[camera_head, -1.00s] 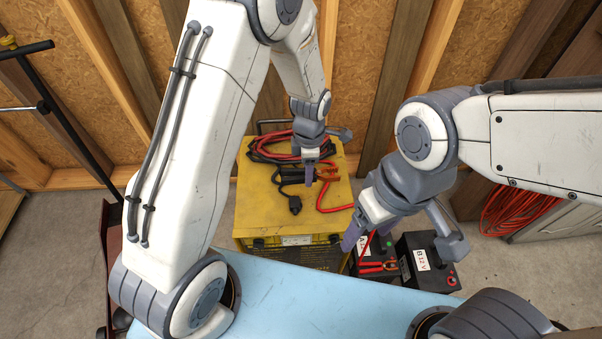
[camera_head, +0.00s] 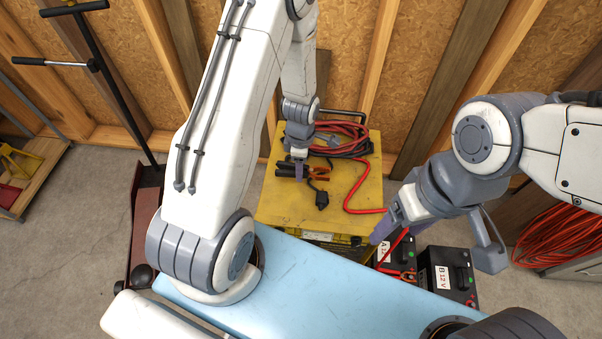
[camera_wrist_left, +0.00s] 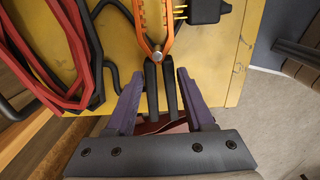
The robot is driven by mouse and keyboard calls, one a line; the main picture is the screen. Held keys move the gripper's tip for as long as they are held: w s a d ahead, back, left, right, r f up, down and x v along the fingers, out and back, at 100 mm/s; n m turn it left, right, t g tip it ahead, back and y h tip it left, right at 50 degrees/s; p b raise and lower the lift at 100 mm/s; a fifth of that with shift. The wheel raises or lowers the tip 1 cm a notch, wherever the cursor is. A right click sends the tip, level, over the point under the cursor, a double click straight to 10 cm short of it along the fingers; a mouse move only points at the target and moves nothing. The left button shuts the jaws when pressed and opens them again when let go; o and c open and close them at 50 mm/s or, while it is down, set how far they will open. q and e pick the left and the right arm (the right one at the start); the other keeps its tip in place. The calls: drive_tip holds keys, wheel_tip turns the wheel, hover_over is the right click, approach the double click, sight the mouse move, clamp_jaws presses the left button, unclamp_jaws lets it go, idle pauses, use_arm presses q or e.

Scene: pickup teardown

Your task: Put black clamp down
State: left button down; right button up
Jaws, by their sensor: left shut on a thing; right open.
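The black clamp (camera_head: 287,170), with black handles and orange on its other arms, is at the top of the yellow box (camera_head: 340,205). In the left wrist view the clamp (camera_wrist_left: 155,57) shows its metal pivot, with its two black handles between my purple fingers. My left gripper (camera_head: 299,172) is shut on these handles; it also shows in the left wrist view (camera_wrist_left: 161,85). I cannot tell whether the clamp touches the box top. My right gripper (camera_head: 388,226) is open beside the box's right front corner, above the batteries, with a red cable close to it.
Coiled red and black cables (camera_head: 335,138) and a black plug (camera_head: 321,199) lie on the box. Battery A (camera_head: 388,256), with a red clamp (camera_head: 402,276), and battery B (camera_head: 447,273) stand at its right. My blue top is in front.

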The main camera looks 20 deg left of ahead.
use_arm(q)
drive_tip(key=shift+f, duration=1.85)
drive_tip(key=shift+f+b, duration=0.1)
drive_tip(key=shift+b, duration=0.25)
drive_tip(key=shift+f, duration=0.1)
drive_tip(key=shift+c, duration=1.4)
unclamp_jaws()
